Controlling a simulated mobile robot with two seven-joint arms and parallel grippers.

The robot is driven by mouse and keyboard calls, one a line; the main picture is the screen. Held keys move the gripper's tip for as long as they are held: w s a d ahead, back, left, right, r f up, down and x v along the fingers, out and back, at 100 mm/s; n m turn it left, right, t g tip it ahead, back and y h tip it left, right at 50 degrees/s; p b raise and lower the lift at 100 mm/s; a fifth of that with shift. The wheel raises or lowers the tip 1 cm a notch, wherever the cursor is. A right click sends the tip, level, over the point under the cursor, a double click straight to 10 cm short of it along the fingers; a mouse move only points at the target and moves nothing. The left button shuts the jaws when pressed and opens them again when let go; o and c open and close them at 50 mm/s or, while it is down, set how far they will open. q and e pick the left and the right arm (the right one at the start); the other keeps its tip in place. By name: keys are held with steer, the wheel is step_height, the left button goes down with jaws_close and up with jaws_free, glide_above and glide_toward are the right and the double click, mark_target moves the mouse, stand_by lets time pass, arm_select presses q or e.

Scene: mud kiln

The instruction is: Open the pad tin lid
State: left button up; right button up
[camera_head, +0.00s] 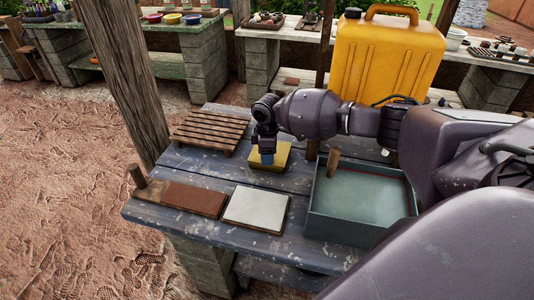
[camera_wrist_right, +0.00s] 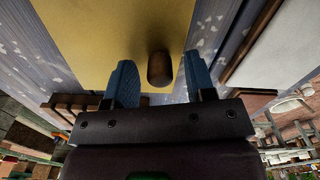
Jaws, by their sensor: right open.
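The pad tin, with a flat yellow lid (camera_head: 282,157), sits on the weathered blue-grey table. My right gripper (camera_head: 267,157) points down over the lid, its blue fingertips near the lid's middle. In the right wrist view the yellow lid (camera_wrist_right: 90,35) fills the upper middle, with a short brown knob (camera_wrist_right: 160,69) standing on it. The two blue fingers are open, one on each side of the knob, with a gap on both sides. The knob is hidden behind the gripper in the head view. My left gripper is not in view.
A slatted wooden rack (camera_head: 206,130) lies behind left of the tin. A brown slab (camera_head: 195,199) and a white tile (camera_head: 256,208) lie in front. A grey-green tray (camera_head: 358,195) stands to the right, a yellow jerrycan (camera_head: 385,60) behind.

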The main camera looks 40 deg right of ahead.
steer(key=c, duration=0.9)
jaws_close()
